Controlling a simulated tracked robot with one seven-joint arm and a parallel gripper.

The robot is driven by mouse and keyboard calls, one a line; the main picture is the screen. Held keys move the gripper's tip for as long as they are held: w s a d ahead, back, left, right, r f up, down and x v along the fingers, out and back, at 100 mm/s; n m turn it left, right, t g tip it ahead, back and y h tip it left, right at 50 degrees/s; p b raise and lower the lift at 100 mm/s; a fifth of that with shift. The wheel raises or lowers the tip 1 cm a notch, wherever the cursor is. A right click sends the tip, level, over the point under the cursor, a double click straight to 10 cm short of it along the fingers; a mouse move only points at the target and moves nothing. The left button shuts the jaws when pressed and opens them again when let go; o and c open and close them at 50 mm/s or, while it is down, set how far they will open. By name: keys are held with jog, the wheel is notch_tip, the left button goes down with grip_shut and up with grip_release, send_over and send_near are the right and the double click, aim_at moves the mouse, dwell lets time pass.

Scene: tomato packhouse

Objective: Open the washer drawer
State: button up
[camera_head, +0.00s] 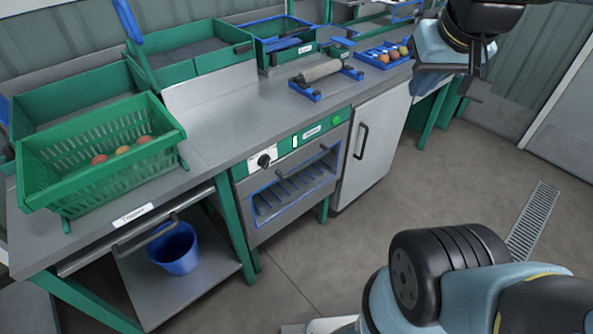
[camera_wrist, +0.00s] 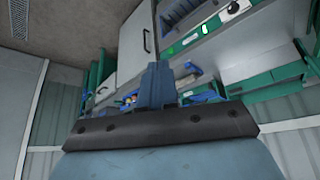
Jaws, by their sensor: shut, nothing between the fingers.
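The washer unit (camera_head: 296,172) is built in under the counter. It has a green control strip with a black knob, and below it a blue-framed front with slats behind and a dark bar handle (camera_head: 311,162). This front looks closed. The wrist view shows part of the unit (camera_wrist: 185,18) upside down at the top. My gripper (camera_wrist: 157,82) is shut and empty in the wrist view. In the head view my arm's end is at the upper right, over the counter's far end, well apart from the washer; its fingertips are hard to make out there.
A white cabinet door (camera_head: 367,145) with a vertical handle adjoins the washer. A green crate (camera_head: 75,185) with tomatoes stands on the counter at left. Below it are a bar handle and a blue bucket (camera_head: 175,252). A roller (camera_head: 320,71) lies on the counter. The floor in front is clear.

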aim_at(308, 164)
jog(key=shift+o, duration=1.4)
jog(key=shift+w, duration=0.2)
jog(key=o, duration=0.5)
jog(key=w+f+m+g, duration=0.1)
jog(key=w+m, duration=0.1)
jog(key=w+a+f+m+g+y, duration=0.1)
jog(key=w, duration=0.1)
jog(key=shift+f+g, duration=0.3)
jog(key=shift+f, duration=0.05)
jog(key=w+a+f+m+g+y, duration=0.2)
jog(key=w+f+m+g+y, duration=0.55)
jog(key=w+f+m, duration=0.75)
jog(key=w+d+f+m+t+y, duration=0.1)
jog(key=w+f+m+t+y, duration=0.2)
jog(key=f+m, duration=0.5)
jog(key=w+d+f+m+t+y, duration=0.1)
jog(key=w+f+m+t+y, duration=0.2)
jog(key=f, duration=1)
jog(key=w+d+f+m+t+y, duration=0.1)
jog(key=w+f+m+y, duration=0.2)
jog(key=f+m+y, duration=0.5)
jog(key=a+h, duration=0.1)
jog(key=a, duration=0.3)
jog(key=w+a+h, duration=0.1)
jog(key=a, duration=0.4)
jog(key=a+n+h, duration=0.1)
jog(key=a, duration=0.3)
jog(key=shift+w+a+f, duration=0.1)
jog(key=shift+w+a, duration=0.2)
jog(key=shift+w, duration=0.1)
